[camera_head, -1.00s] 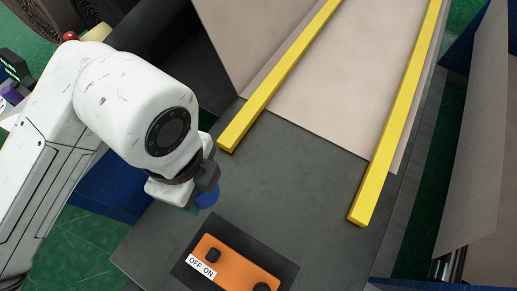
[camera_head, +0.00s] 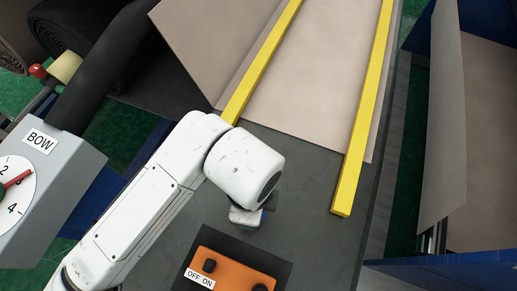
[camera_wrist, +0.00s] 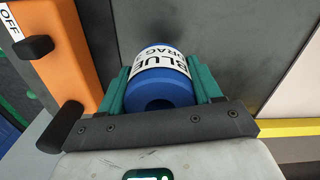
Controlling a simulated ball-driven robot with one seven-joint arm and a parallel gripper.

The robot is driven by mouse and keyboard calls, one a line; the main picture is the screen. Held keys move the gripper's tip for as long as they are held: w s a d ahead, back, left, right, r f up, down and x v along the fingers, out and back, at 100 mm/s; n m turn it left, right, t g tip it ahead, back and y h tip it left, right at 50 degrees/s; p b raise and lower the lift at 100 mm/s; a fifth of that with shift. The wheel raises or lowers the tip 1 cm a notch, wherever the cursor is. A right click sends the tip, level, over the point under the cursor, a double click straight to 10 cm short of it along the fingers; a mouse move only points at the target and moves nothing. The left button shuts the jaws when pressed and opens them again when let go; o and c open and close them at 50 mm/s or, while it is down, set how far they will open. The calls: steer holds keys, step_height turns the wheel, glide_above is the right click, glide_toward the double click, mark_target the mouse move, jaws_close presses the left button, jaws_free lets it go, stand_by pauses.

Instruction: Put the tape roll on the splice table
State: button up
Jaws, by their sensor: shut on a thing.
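The tape roll (camera_wrist: 160,90) is blue with a white label reading "BLUE DRAG". It sits between the two green fingers of my gripper (camera_wrist: 160,76), which is shut on it. In the head view my gripper (camera_head: 247,216) hangs over the dark grey table top (camera_head: 300,180), and my arm hides most of the roll. The dark grey top lies under and beyond the roll in the wrist view. I cannot tell whether the roll touches it.
An orange switch box (camera_head: 231,271) marked OFF ON stands close to my gripper. Two yellow rails (camera_head: 262,62) (camera_head: 362,110) flank a beige sheet (camera_head: 310,70). A grey BOW dial box (camera_head: 60,165) is at the left. Bare table lies right of my gripper.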

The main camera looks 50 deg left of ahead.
steer(key=f, duration=0.1)
steer(key=w+f, duration=0.1)
steer(key=f, duration=0.1)
steer(key=f+p, duration=0.1)
steer(key=shift+w+d+f, duration=0.15)
steer(key=shift+d, duration=0.25)
steer(key=shift+f, duration=0.25)
steer(key=shift+f, duration=0.15)
steer(key=o, duration=1.2)
step_height(320, 180, up, 12)
steer(key=shift+r+b, duration=0.2)
steer(key=shift+b, duration=0.5)
